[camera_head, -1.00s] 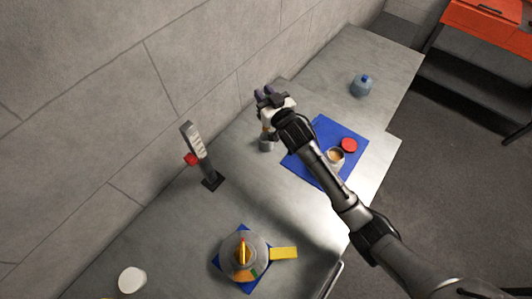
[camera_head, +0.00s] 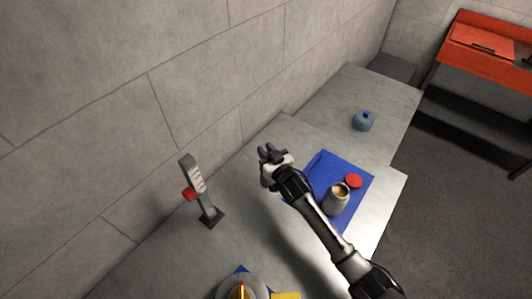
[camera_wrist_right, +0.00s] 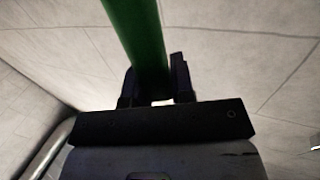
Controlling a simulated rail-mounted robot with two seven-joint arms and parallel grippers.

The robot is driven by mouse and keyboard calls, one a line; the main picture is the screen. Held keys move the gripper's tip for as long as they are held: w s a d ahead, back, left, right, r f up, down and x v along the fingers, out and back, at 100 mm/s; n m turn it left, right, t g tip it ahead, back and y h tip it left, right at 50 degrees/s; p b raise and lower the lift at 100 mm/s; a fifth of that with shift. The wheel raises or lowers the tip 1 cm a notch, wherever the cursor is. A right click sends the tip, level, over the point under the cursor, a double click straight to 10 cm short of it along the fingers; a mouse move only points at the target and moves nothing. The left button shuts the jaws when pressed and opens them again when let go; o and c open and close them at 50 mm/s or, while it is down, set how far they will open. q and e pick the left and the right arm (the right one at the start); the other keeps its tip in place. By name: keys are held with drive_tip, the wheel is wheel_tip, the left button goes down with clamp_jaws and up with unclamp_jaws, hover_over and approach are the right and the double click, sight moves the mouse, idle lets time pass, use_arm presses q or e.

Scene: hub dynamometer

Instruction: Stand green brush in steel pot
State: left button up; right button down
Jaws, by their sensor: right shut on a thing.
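My right gripper (camera_head: 267,153) is shut on the green brush; its green handle (camera_wrist_right: 140,35) stands between the two fingers in the right wrist view. The brush's bristle end cannot be made out. In the head view the gripper is above the bench, left of the blue mat. A small grey metal pot seen there a second ago is now mostly or fully hidden behind the gripper. I cannot tell whether the brush touches or enters it. My left gripper is not in view.
A pale grey open jar (camera_head: 337,203) with brown contents and a red lid (camera_head: 354,181) are on the blue mat (camera_head: 322,168). A blue bottle (camera_head: 363,122) stands farther back. A lever stand (camera_head: 197,185) is at left. The wall (camera_head: 150,60) is close behind.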

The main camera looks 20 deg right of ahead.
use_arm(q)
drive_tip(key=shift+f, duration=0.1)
use_arm(e)
drive_tip(key=shift+f, duration=0.55)
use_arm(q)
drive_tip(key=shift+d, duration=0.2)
use_arm(e)
drive_tip(key=c, duration=1)
unclamp_jaws()
use_arm(q)
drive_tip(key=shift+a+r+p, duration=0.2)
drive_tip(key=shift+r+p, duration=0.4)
drive_tip(key=shift+p, duration=0.05)
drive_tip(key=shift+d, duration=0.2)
use_arm(e)
drive_tip(key=shift+s+d, duration=0.35)
drive_tip(key=shift+s, duration=1.65)
drive_tip(key=shift+s+d, duration=0.35)
drive_tip(key=shift+s, duration=1.6)
drive_tip(key=shift+s+d, duration=0.35)
drive_tip(key=shift+s, duration=1.65)
